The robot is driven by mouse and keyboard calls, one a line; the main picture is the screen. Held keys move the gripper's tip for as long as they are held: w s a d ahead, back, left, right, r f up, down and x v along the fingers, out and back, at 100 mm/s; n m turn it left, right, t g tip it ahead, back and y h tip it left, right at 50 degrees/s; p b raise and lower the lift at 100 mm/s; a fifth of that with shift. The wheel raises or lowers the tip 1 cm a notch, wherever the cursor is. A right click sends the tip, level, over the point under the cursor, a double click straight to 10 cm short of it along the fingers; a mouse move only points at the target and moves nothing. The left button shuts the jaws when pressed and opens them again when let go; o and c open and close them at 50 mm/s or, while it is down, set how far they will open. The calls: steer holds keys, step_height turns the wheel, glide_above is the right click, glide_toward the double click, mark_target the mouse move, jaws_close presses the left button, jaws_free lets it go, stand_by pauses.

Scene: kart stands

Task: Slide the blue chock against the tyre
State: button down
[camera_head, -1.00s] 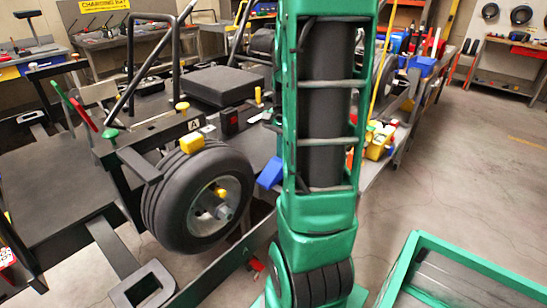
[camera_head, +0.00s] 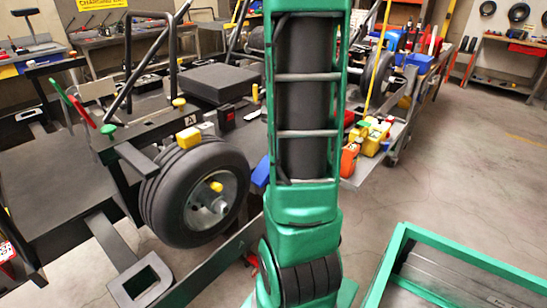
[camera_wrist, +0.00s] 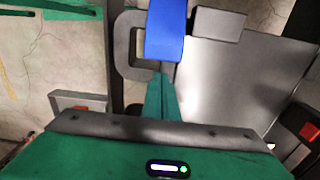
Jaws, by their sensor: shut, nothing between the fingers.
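The blue chock (camera_wrist: 165,30) shows at the top middle of the wrist view, straight beyond my fingertips. My gripper (camera_wrist: 163,76) is shut and empty; its green fingers point at the chock's near end. I cannot tell whether they touch it. In the head view a blue piece (camera_head: 261,172), likely the chock, shows to the right of the tyre, mostly hidden behind my arm. The black tyre (camera_head: 160,197) with its grey rim stands on the stand at left. I cannot make out the tyre in the wrist view. My gripper is hidden in the head view.
A yellow block (camera_head: 188,138) sits at the tyre's top, and a yellow knob (camera_head: 216,187) at its hub. A grey looped bracket (camera_wrist: 127,48) and a grey plate (camera_wrist: 235,80) lie around the chock. A green-framed cart (camera_head: 455,258) stands at front right; floor behind it is clear.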

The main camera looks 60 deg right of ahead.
step_height(320, 180, up, 10)
steer(key=d, duration=0.1)
stand_by(0.4)
